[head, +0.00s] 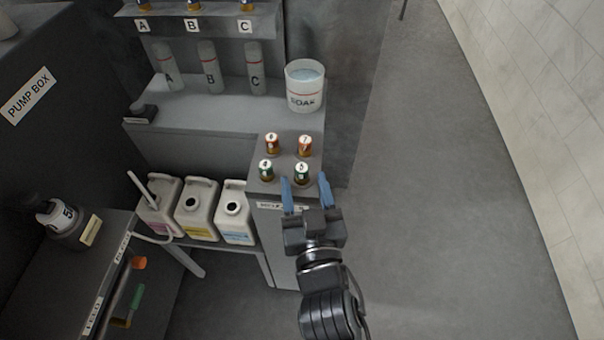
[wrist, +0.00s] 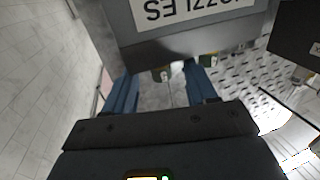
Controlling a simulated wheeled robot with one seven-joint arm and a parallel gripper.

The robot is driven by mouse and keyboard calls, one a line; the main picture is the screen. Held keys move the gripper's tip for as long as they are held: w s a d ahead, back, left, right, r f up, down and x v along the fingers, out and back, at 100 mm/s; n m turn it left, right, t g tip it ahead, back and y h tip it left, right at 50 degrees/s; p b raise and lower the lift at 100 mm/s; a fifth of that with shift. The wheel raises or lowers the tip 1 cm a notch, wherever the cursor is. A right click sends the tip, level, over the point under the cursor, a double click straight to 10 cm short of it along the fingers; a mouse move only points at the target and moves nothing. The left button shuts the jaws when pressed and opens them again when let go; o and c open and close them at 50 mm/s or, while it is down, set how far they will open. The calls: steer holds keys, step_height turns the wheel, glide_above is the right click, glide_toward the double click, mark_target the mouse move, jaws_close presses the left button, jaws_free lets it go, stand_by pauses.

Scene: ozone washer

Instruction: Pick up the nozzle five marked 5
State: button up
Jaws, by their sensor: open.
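The nozzle (head: 302,172) at the front right of the nozzle stand is green with a white top, and its mark looks like a 5. It stands upright. My gripper (head: 305,184) is open, with its blue fingers on either side of this nozzle in the head view, just in front of it. In the wrist view my gripper (wrist: 162,92) is open and empty. A small nozzle end (wrist: 161,75) shows between the fingers there, beyond the stand's edge, mostly hidden by the stand. I cannot tell whether the fingers touch it.
A green nozzle (head: 266,169) stands close on the left, with two orange-brown nozzles, one (head: 272,143) and another (head: 305,145), behind. The labelled nozzle stand (head: 283,232) rises below them. White jugs (head: 196,210) sit left. The floor right is clear.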

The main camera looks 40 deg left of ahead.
mark_target(303, 179)
steer(key=shift+x, duration=1.6)
jaws_close()
steer(key=shift+p, duration=0.35)
